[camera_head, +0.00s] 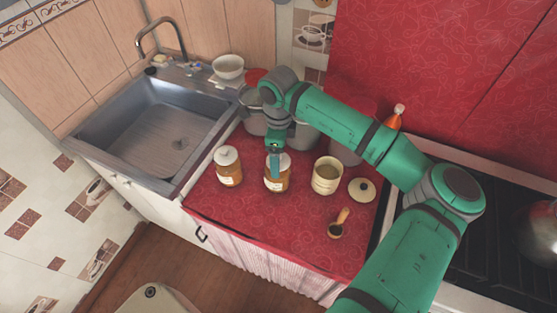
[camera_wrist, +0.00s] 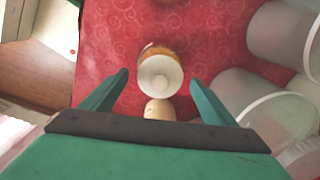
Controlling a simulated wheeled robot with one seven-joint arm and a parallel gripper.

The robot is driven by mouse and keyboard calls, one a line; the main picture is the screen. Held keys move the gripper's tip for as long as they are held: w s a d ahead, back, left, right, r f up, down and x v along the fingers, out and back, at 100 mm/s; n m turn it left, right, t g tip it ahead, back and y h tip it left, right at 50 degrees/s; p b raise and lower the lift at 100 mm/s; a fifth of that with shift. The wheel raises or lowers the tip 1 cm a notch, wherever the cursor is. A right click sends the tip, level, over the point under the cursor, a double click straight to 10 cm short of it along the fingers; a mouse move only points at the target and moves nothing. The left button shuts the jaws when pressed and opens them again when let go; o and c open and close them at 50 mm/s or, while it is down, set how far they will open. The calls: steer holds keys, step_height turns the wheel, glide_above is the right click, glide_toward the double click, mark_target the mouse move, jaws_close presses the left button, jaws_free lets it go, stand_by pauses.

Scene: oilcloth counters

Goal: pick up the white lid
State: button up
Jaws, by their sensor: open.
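A glass jar (camera_head: 275,185) with amber contents and a white lid (camera_head: 284,159) stands upright on the red counter. My gripper (camera_head: 274,167) points down at this jar and hides part of it. In the wrist view my gripper (camera_wrist: 163,90) is open, its fingers wide apart. A jar's round white lid (camera_wrist: 160,74) shows between and just past the fingertips. A pale rounded thing (camera_wrist: 160,109) nearer the palm is partly hidden, and I cannot tell what it is. A second similar jar (camera_head: 230,175) with its own white lid (camera_head: 226,155) stands to the left.
A cream canister (camera_head: 326,178) stands to the right, with a cream lid with a dark knob (camera_head: 361,190) lying beside it. A wooden scoop (camera_head: 339,224) lies in front. Grey pots (camera_wrist: 265,115) crowd behind.

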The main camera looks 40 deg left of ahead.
steer(key=shift+c, duration=0.2)
steer(key=c, duration=1.2)
steer(key=shift+o, duration=0.2)
